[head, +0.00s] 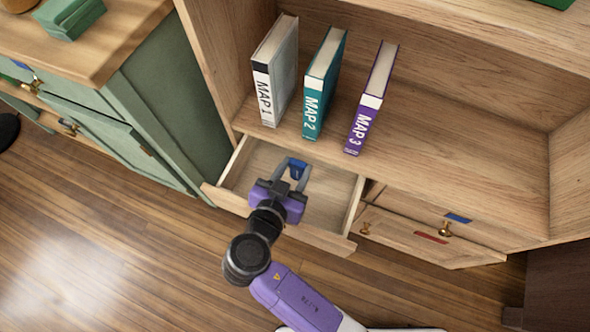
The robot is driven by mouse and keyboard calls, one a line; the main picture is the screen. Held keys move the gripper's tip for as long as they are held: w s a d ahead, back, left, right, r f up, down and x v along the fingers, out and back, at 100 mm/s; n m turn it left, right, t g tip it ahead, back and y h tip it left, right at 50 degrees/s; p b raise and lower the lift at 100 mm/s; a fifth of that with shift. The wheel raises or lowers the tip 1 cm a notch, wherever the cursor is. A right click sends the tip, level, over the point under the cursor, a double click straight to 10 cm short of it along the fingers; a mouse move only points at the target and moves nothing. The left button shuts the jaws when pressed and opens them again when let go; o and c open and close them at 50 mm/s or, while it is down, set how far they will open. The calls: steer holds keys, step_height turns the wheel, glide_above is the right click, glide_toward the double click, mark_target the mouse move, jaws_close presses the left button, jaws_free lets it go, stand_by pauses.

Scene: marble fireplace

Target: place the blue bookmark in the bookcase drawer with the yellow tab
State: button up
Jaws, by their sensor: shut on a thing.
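My gripper (294,172) is over the open bookcase drawer (334,203), with its fingers reaching in above the drawer floor. It is shut on the blue bookmark (297,168), which shows as a small blue piece between the fingertips. Whether the bookmark touches the drawer floor I cannot tell. The drawer is pulled out from under the bottom shelf and looks otherwise empty. Its outer front face is turned from view, and no yellow tab shows.
Three books, MAP 1 (276,75), MAP 2 (324,85) and MAP 3 (371,100), stand on the shelf above. To the right are fronts with a blue tab (457,218) and a red tab (431,237). A green cabinet (165,110) stands left. Wooden floor is clear.

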steer(key=shift+f, duration=0.3)
steer(key=shift+f, duration=0.15)
steer(key=o, duration=1.3)
steer(key=shift+s+a+r, duration=0.1)
steer(key=shift+s+r, duration=0.15)
steer(key=shift+r, duration=0.2)
steer(key=p+v, duration=0.3)
steer(key=v, duration=0.8)
steer(key=shift+s, duration=0.2)
